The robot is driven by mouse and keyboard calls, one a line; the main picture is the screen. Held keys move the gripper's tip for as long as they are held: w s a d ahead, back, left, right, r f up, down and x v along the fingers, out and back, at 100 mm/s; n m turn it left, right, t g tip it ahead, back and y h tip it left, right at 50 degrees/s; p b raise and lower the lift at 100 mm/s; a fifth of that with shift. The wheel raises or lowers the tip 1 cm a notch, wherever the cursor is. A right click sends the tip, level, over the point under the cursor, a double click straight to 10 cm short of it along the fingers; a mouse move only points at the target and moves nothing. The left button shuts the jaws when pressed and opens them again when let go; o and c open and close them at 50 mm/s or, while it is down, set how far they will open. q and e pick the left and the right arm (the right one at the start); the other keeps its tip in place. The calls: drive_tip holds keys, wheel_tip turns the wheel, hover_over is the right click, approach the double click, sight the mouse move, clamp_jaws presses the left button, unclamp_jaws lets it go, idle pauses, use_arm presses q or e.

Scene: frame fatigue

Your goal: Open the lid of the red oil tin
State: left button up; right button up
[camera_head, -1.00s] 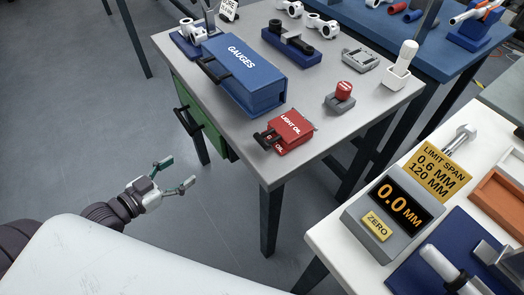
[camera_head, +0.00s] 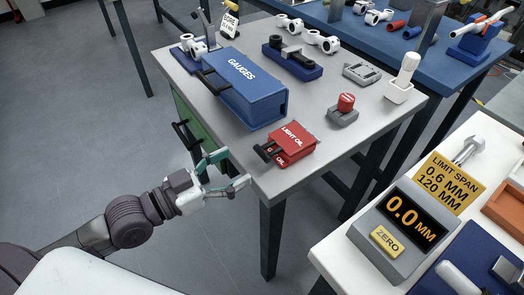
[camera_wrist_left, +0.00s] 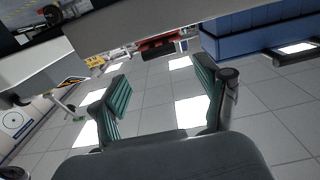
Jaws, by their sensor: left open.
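The red oil tin (camera_head: 293,138), labelled "LIGHT OIL", sits near the front edge of the grey table. Its lid looks shut, and a black handle (camera_head: 264,153) shows on its left side. My left gripper (camera_head: 234,169) is open and empty at the table's front left edge, apart from the tin and to its left. In the left wrist view, the spread green-padded fingers (camera_wrist_left: 162,101) show nothing between them, and the red tin (camera_wrist_left: 158,50) appears small beyond them. My right gripper is not in view.
A blue "GAUGES" box (camera_head: 240,82) with a black handle stands behind the tin. A red-topped button (camera_head: 345,103) stands to its right. A green drawer (camera_head: 190,135) with a black handle is below the table's left edge. A white table with a gauge display (camera_head: 405,220) is at lower right.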

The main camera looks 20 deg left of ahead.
sight(260, 153)
use_arm(q)
drive_tip(key=x, duration=0.7)
drive_tip(key=shift+w+d, duration=0.2)
drive_tip(key=shift+w, duration=0.05)
clamp_jaws()
